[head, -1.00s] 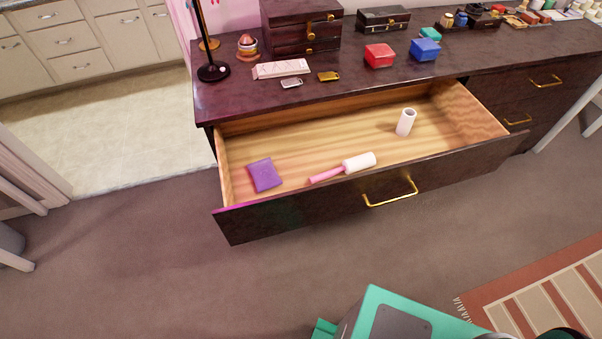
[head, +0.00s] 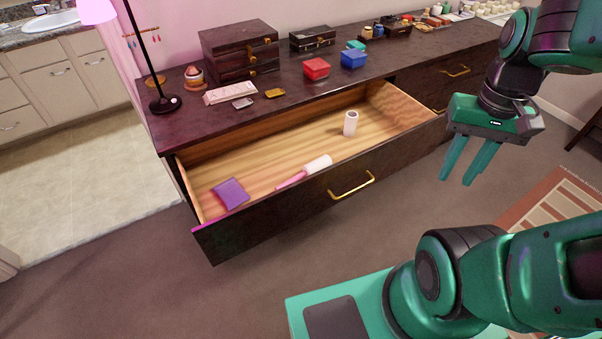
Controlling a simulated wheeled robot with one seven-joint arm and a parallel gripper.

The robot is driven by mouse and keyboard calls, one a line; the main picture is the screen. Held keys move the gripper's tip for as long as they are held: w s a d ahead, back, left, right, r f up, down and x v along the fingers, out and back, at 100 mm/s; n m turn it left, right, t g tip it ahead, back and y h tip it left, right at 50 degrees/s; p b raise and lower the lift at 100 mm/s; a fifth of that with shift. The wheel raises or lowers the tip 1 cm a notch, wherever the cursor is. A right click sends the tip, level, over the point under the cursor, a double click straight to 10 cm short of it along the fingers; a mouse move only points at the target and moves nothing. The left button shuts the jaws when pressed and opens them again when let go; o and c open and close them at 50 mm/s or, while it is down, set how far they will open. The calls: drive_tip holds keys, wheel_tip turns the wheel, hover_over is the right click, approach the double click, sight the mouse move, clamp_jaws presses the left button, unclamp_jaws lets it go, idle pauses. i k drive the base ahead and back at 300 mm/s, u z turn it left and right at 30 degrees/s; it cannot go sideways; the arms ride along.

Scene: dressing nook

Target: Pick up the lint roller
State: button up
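The lint roller (head: 317,164) has a white roll and a pink handle. It lies in the open drawer (head: 290,209) near the front wall, its handle pointing left. My gripper (head: 463,182) is to the right of the drawer, in front of the dresser. Its two green fingers point down with a gap between them, and nothing is held. The gripper is well apart from the lint roller.
In the drawer, a white roll (head: 350,123) stands upright at the right and a purple packet (head: 230,194) lies at the left. The drawer's gold handle (head: 352,186) sticks out in front. A lamp (head: 163,102), boxes (head: 239,52) and small items crowd the dresser top (head: 290,98).

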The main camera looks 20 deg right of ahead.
sight(320, 163)
drive_tip(key=k, duration=1.15)
drive_tip(key=z, duration=0.55)
drive_tip(key=i, duration=1.75)
drive_tip(key=u, duration=0.55)
